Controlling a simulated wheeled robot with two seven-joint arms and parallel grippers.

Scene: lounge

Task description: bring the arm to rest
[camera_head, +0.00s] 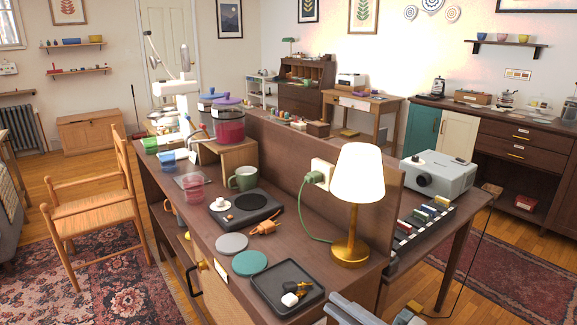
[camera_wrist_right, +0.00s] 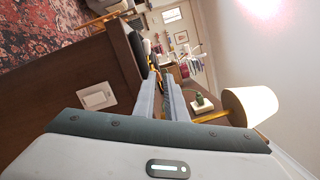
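My right gripper (camera_head: 350,308) shows at the bottom edge of the head view, just in front of the desk's near end and the black tray. In the right wrist view its two grey fingers (camera_wrist_right: 163,85) point away over the desk, with a narrow gap between them and nothing visibly held. The dark wooden desk (camera_head: 215,205) lies ahead. My left gripper does not show in either view.
Close by are the black tray (camera_head: 268,300) with small items, the lit lamp (camera_head: 357,175), and teal (camera_head: 250,263) and grey (camera_head: 232,243) discs. A divider (camera_head: 285,150) runs along the desk. A projector (camera_head: 440,176) stands behind it. A chair (camera_head: 95,205) stands left.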

